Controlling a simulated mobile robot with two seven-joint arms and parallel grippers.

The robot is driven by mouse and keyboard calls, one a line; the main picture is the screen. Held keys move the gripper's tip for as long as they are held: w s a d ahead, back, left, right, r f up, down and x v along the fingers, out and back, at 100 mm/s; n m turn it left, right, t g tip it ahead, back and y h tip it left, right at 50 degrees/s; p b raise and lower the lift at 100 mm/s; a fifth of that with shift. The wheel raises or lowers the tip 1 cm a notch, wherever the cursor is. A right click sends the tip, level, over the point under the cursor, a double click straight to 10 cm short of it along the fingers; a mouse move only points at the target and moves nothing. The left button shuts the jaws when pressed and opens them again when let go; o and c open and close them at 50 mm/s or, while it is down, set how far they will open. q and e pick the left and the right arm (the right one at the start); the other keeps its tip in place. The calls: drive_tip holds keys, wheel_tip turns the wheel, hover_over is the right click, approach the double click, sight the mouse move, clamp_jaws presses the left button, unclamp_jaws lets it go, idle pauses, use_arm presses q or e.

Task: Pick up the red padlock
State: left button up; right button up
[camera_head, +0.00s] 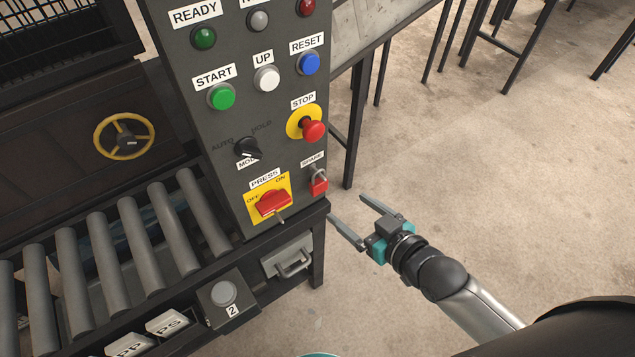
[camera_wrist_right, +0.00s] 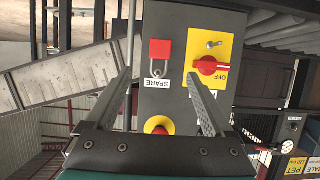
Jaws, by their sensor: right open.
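The red padlock (camera_head: 319,184) hangs at the lower right of the dark control panel, below a "SPARE" label. In the right wrist view, the padlock (camera_wrist_right: 160,50) shows upside down with its grey shackle through a hasp, ahead of and between the fingers. My right gripper (camera_head: 347,219) is open and empty, right of the panel and a little below the padlock, not touching it. In the right wrist view its two fingers (camera_wrist_right: 165,88) stand well apart. My left gripper is not in view.
The panel carries a red PRESS switch (camera_head: 272,203) on a yellow plate, left of the padlock, and a red STOP button (camera_head: 313,131) above it. A roller conveyor (camera_head: 120,245) lies left. The floor (camera_head: 480,160) right of the panel is open.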

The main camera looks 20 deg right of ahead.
sight(321, 187)
drive_tip(key=b+x, duration=0.1)
drive_tip(key=x, duration=0.5)
drive_tip(key=shift+f, duration=0.1)
drive_tip(key=shift+b+x, duration=0.85)
drive_tip(key=shift+x, duration=1.8)
drive_tip(key=shift+s, duration=0.1)
clamp_jaws()
